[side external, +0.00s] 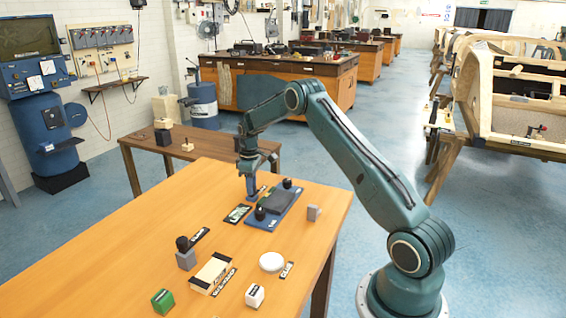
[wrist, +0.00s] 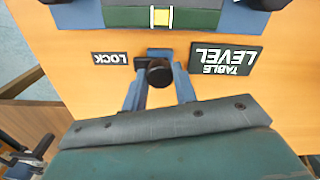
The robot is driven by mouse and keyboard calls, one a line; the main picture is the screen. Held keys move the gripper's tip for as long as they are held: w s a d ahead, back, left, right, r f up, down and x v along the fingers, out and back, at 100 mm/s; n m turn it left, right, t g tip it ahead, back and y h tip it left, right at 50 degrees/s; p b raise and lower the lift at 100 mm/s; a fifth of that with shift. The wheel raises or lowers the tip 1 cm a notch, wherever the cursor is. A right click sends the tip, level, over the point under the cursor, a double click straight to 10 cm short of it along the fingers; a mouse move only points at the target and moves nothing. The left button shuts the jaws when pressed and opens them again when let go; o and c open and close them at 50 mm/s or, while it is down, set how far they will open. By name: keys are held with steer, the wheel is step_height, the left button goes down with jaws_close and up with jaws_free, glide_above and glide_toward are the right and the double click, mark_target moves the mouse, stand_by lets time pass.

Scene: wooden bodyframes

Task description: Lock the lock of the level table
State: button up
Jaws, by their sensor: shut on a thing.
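The level table (side external: 285,207) is a blue base with a dark top and black knobs, near the far end of the wooden table. Part of it shows at the top of the wrist view (wrist: 203,18), with a yellow vial. The lock (wrist: 158,74) is a small dark knob between the LOCK label (wrist: 110,59) and the LEVEL TABLE label (wrist: 226,60). My gripper (side external: 251,194) points down beside the level table. Its blue fingers (wrist: 159,82) are on either side of the lock and shut on it. The finger contact itself is partly hidden.
A small grey block (side external: 314,213) stands right of the level table. Nearer are a black-topped grey block (side external: 186,258), a cream box (side external: 210,272), a white disc (side external: 271,262), a white cube (side external: 255,296) and a green cube (side external: 163,301). The table's left side is clear.

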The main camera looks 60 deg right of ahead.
steer(key=shift+m, duration=0.4)
steer(key=m, duration=0.8)
steer(key=shift+m, duration=0.4)
steer(key=m, duration=0.4)
steer(key=shift+r+m, duration=0.1)
steer(key=shift+m, duration=2.1)
steer(key=o, duration=1)
